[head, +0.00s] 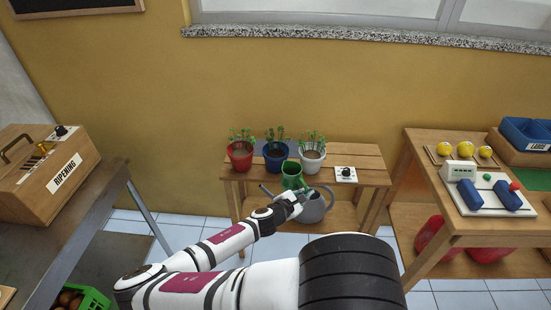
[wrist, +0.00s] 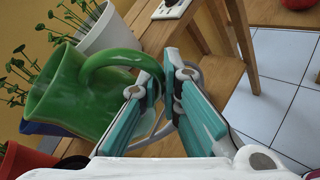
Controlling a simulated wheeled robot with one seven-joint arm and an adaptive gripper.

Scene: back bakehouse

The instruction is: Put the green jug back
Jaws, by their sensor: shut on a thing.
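The green jug (head: 291,175) is in front of the blue and white pots at the wooden bench (head: 345,160). In the wrist view the jug (wrist: 85,95) fills the left side, its handle reaching between the fingers. My gripper (head: 296,197) is shut on the jug's handle; the fingertips also show in the wrist view (wrist: 165,82). The jug looks upright in the head view. Whether its base touches the bench is hidden.
A red pot (head: 239,158), a blue pot (head: 276,158) and a white pot (head: 312,160) with seedlings stand along the bench. A grey watering can (head: 316,208) is just below my gripper. The bench's right part is clear.

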